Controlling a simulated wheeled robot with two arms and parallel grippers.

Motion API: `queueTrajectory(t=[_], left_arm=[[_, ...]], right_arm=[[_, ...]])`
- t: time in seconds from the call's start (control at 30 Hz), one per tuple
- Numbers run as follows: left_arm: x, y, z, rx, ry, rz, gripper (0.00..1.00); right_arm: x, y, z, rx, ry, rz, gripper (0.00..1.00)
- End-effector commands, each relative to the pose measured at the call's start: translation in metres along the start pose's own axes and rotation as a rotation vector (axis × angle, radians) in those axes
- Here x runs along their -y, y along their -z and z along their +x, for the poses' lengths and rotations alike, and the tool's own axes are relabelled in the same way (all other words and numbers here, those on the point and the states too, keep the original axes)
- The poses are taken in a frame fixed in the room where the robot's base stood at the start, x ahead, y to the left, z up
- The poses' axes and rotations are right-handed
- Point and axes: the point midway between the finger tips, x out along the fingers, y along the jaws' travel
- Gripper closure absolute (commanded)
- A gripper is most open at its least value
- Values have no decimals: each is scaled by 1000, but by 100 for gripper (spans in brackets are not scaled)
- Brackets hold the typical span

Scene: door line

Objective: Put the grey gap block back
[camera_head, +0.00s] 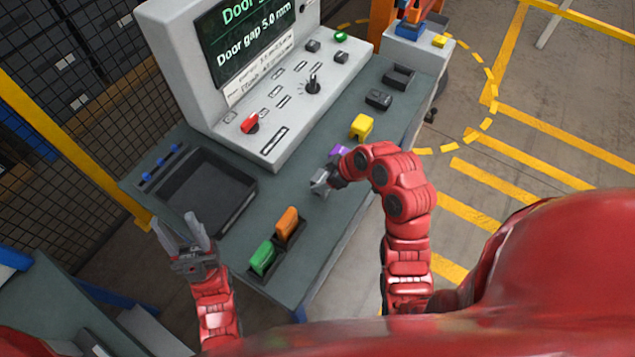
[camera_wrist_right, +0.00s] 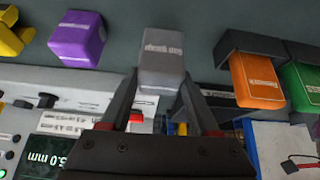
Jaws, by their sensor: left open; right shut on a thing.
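The grey gap block (camera_wrist_right: 162,65) is between the fingers of my right gripper (camera_wrist_right: 160,103), its lettered face toward the wrist camera. In the head view my right gripper (camera_head: 328,181) is over the bench, with the grey block (camera_head: 319,183) at its tip. The block is between the purple block (camera_head: 339,152) and the orange block (camera_head: 287,221). I cannot tell whether it touches the bench, and no holder shows under it. My left gripper (camera_head: 180,232) is open and empty, near the bench's front left, beside the black tray (camera_head: 247,190).
The orange and green (camera_head: 262,257) blocks sit in dark holders. A yellow block (camera_head: 361,127) stands beyond the purple one, with black holders (camera_head: 398,77) farther back. The console (camera_head: 190,60) reads "Door gap 5.0 mm". A mesh fence (camera_head: 60,60) runs along the left.

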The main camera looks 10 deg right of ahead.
Motion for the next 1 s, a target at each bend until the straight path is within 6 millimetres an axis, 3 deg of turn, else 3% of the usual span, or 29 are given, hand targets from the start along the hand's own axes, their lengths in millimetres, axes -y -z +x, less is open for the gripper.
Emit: queueTrajectory(t=[0.23,0.43,0.83,0.87,1.0], left_arm=[[0,1,8,-1,0,0,50],[2,5,30,-1,0,0,50],[1,4,24,-1,0,0,50],[1,4,24,-1,0,0,50],[1,4,25,-1,0,0,50]], right_arm=[[3,15,10,3,2,-1,100],[3,-1,31,5,3,1,100],[2,-7,42,-1,-3,0,100],[2,-7,42,0,-3,0,36],[2,-7,40,0,-3,0,11]])
